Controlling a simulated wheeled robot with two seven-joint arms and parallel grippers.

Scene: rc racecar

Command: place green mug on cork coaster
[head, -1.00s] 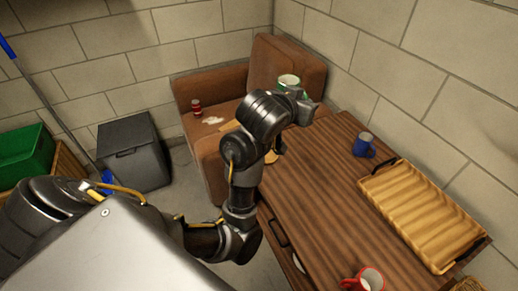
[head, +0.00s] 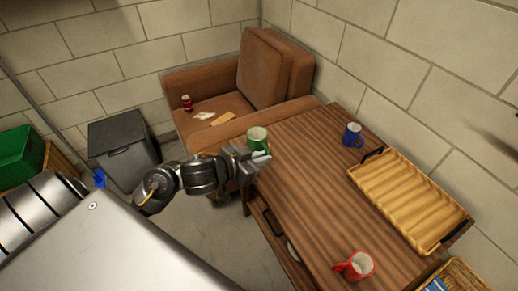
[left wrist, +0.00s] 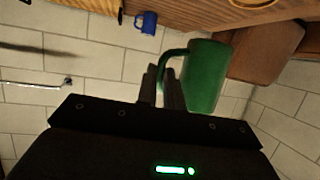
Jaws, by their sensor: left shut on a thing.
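The green mug (head: 257,139) is held by my left gripper (head: 261,158) near the left edge of the wooden table (head: 310,170). In the left wrist view the fingers (left wrist: 163,86) are shut on the handle of the mug (left wrist: 206,76). The mug appears raised above the table. A round tan thing, likely the cork coaster (left wrist: 256,3), shows partly at the top edge of the left wrist view. In the head view I cannot make out the coaster; my gripper and the mug may hide it. My right gripper is not in view.
A blue mug (head: 352,135), a red mug (head: 357,265) and a wicker tray (head: 405,200) stand on the table. The table's middle is clear. A brown armchair (head: 262,75) holding a red can (head: 187,103) stands behind.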

